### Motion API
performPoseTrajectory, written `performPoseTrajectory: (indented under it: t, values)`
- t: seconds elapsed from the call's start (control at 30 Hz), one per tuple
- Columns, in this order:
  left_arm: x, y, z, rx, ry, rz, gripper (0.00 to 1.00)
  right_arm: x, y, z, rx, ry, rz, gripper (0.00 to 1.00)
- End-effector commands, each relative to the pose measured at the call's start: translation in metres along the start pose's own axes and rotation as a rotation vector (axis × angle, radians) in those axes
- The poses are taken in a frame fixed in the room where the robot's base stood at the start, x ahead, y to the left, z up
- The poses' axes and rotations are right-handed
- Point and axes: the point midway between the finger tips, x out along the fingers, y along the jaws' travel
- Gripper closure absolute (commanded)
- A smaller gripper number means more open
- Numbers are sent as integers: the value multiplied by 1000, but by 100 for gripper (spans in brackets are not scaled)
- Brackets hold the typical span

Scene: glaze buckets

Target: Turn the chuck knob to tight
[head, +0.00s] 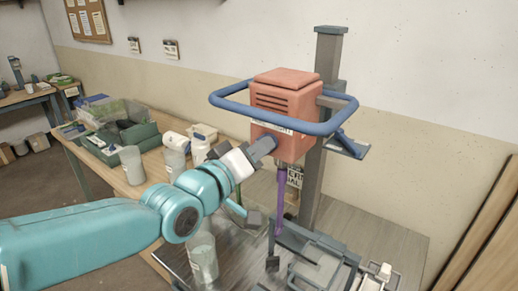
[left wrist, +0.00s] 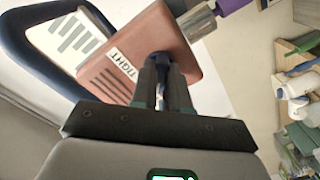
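The red mixer head (head: 285,92) is mounted on a grey column, with a blue guard ring around it. My left gripper (head: 263,147) reaches its lower front face from the left. In the left wrist view, the fingers (left wrist: 163,88) are close together around the dark blue chuck knob (left wrist: 158,62) and appear shut on it. A white label reading TIGHT (left wrist: 122,63) is on the red housing left of the knob. A purple shaft (head: 280,200) hangs below the mixer head. My right gripper is not in view.
The grey column (head: 326,120) stands behind. A clear container (head: 203,258) stands below my arm. A table (head: 110,178) at the left holds a green case, cups and bottles. Boards lean at the right.

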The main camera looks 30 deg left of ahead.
Motion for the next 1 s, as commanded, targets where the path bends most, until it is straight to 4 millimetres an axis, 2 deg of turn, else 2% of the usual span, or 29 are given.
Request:
performPoseTrajectory:
  t: [0.27, 0.47, 0.7, 1.0]
  values:
    - [0, -1, 1, 14, -1, -1, 100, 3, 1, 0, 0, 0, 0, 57]
    - [0, -3, 3, 94, -1, 0, 100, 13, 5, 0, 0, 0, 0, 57]
    - [0, -3, 4, 282, -2, 0, 100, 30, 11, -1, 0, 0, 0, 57]
    - [0, -3, 2, 567, -3, -1, 100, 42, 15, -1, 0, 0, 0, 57]
